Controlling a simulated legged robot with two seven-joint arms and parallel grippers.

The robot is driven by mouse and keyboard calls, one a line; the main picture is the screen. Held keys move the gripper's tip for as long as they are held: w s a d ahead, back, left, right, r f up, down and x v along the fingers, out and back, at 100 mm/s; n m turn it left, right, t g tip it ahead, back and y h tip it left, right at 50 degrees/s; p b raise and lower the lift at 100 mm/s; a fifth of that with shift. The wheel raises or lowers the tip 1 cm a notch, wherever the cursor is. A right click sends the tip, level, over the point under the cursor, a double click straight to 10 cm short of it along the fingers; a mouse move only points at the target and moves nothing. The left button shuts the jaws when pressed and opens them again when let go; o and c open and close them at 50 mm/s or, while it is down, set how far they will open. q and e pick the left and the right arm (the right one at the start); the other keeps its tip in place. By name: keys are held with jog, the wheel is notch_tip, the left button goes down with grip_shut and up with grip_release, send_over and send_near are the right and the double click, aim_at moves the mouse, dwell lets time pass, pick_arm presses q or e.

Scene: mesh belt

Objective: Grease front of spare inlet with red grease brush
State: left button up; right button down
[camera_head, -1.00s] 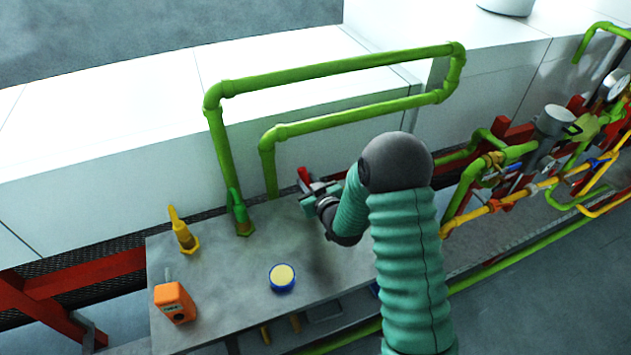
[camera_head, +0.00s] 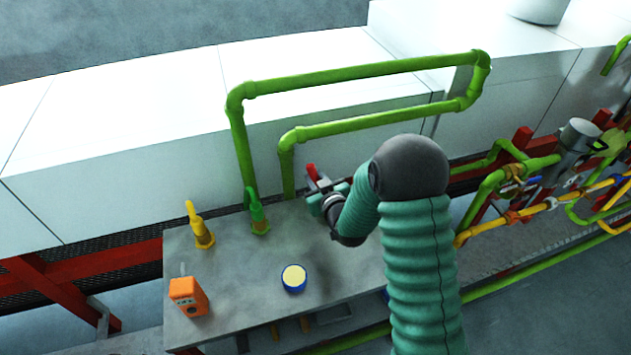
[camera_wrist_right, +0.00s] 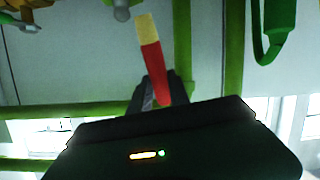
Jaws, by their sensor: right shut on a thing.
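My right gripper (camera_head: 316,197) is shut on the red grease brush (camera_head: 312,173), above the back of the grey bench. In the right wrist view the brush (camera_wrist_right: 152,68) has a red handle and a yellow tip that points up in the picture, away from the jaws. A small grey rounded knob (camera_wrist_right: 122,10) is just left of the tip there; contact cannot be told. A green upright fitting (camera_head: 257,212) and a yellow one (camera_head: 200,225) stand on the bench, left of the gripper. I cannot tell which thing is the spare inlet. My left gripper is not in view.
A blue tub with a pale yellow top (camera_head: 294,279) and an orange box (camera_head: 188,297) stand on the bench (camera_head: 245,268). Green pipes (camera_head: 360,70) loop up behind the gripper. Coloured pipes and valves (camera_head: 540,190) crowd the right. The bench middle is mostly clear.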

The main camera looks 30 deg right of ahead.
notch_tip(320, 180, up, 3)
jog(key=shift+d+f+p, duration=0.1)
jog(key=shift+f+p, duration=0.1)
jog(key=shift+p, duration=0.4)
jog(key=shift+r, duration=0.1)
jog(key=shift+r+p, duration=0.95)
jog(key=shift+r, duration=0.6)
jog(key=shift+f, duration=0.15)
